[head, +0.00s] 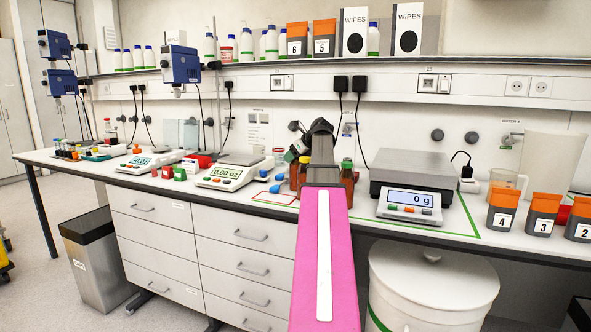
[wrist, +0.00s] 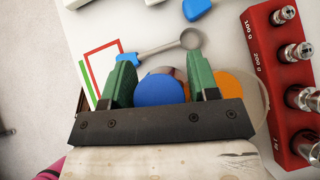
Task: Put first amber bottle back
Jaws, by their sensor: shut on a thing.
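My gripper (wrist: 160,88) has green fingers, shut on both sides of a bottle with a round blue cap (wrist: 160,90). The cap hides nearly all of the bottle's body in the wrist view. An orange round cap (wrist: 231,86) shows just right of the right finger. In the head view my pink arm reaches over the bench and covers much of this spot. Amber bottles (head: 347,181) with coloured caps stand around my gripper there; the held one cannot be told apart clearly. Whether the held bottle touches the bench cannot be told.
A red block with metal weights (wrist: 285,92) is close on the right in the wrist view. A blue-handled spoon (wrist: 160,48) lies beyond the fingers. A red outline (wrist: 105,50) marks the bench. A grey balance (head: 411,181) stands right of my arm, another scale (head: 231,174) left.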

